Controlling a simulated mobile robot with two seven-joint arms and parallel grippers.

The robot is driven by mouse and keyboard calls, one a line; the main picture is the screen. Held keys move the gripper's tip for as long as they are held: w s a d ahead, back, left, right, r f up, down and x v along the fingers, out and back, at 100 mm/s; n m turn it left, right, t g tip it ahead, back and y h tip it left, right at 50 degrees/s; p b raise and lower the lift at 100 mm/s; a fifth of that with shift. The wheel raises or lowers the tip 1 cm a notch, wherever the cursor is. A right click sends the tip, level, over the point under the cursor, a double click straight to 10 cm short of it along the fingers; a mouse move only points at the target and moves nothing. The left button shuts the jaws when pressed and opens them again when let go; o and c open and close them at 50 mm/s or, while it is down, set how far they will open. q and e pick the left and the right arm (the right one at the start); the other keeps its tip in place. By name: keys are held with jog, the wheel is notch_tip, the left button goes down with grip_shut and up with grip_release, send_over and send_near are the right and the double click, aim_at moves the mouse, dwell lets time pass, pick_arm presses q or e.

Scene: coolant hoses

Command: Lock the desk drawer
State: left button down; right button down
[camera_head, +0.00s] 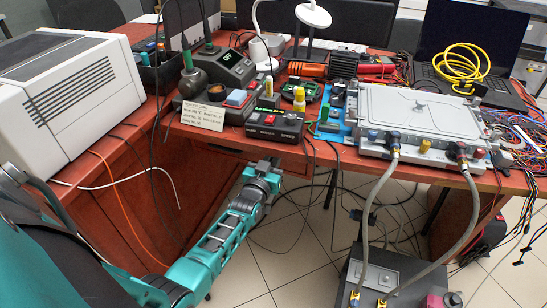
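The brown wooden desk (345,155) fills the middle of the view. A brown drawer front (290,160) shows under its near edge, below the dark control boxes. My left gripper (264,165) is at the end of the teal arm from the lower left. It is at the drawer front, just under the desk edge; I cannot tell whether it touches. Its fingers are small and dark, so I cannot see whether they are open or shut or hold anything. I can make out no lock or key; the gripper may cover them. My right gripper is not in view.
A cooling plate unit (420,108) on the desk has grey hoses (462,220) running down to a grey box (385,275) on the floor. Cables hang below the desk edge. A white equipment case (70,95) stands at left.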

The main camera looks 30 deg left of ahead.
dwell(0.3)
pick_arm(q)
jog(key=c, duration=1.2)
grip_release()
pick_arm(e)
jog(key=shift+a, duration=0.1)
pick_arm(q)
jog(key=shift+o, duration=0.2)
